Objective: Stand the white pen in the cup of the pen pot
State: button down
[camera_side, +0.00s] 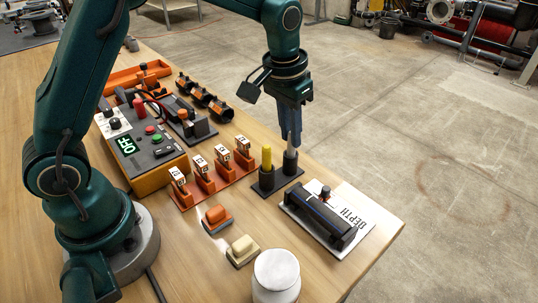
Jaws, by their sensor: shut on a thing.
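My gripper (290,124) points straight down above the right side of the pen pot. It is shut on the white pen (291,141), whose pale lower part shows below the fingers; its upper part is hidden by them. The pen looks upright, with its lower end at the mouth of the dark cup (290,162). I cannot tell how deep it sits or whether it touches the cup. The pen pot (277,184) has a dark base on the table. A yellow pen (266,158) stands upright in it, left of the cup.
A black device (322,217) lies on a "DEPTH" card (353,237) right of the pot. Left are a red rack (213,184) with numbered blocks and a control box (160,172) reading OFF. Two small blocks and a white round container (276,273) stand nearer the front.

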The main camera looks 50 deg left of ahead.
jog(key=c, duration=0.6)
grip_release()
jog(key=shift+o, duration=0.2)
jog(key=shift+r, duration=3.75)
